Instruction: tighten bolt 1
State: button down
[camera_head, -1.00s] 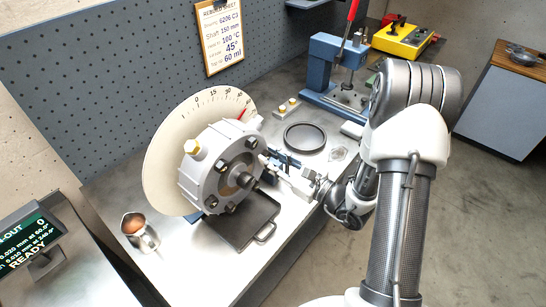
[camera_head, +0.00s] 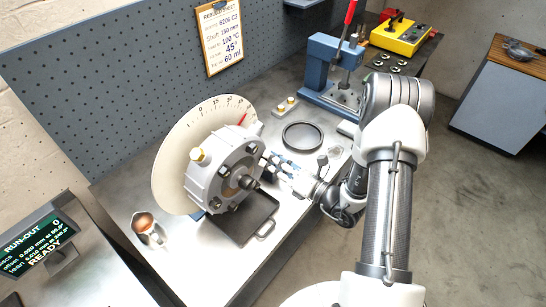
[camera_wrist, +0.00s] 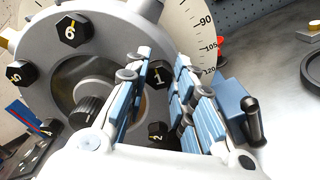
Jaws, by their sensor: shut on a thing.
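The grey rotor (camera_head: 232,158) stands in front of a round pale dial, with a ring of black numbered bolts on its face. In the wrist view, bolt 1 (camera_wrist: 158,76) is a black hex head with a white 1. My gripper (camera_wrist: 160,92) has its blue-padded fingers on both sides of this head, shut on it. In the head view, my gripper (camera_head: 272,166) reaches the rotor's right side, and its fingers hide bolt 1 there. Bolt 6 (camera_wrist: 74,31), bolt 5 (camera_wrist: 20,74) and bolt 2 (camera_wrist: 157,132) also show, the last partly covered.
A dark tray (camera_head: 238,232) lies below the rotor. A metal jug (camera_head: 147,228) stands to its left, and a run-out display (camera_head: 38,246) reads READY. A black ring dish (camera_head: 303,137) and a blue press (camera_head: 327,70) are behind my gripper. The bench's front left is clear.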

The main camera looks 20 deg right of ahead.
jog(key=shift+f+m+p, duration=0.2)
jog(key=shift+m+p, duration=1.9)
jog(key=shift+m, duration=2.7)
jog(key=shift+w, duration=0.1)
jog(key=c, duration=1.4)
grip_release()
jog(key=shift+o, duration=0.2)
jog(key=v, duration=1.2)
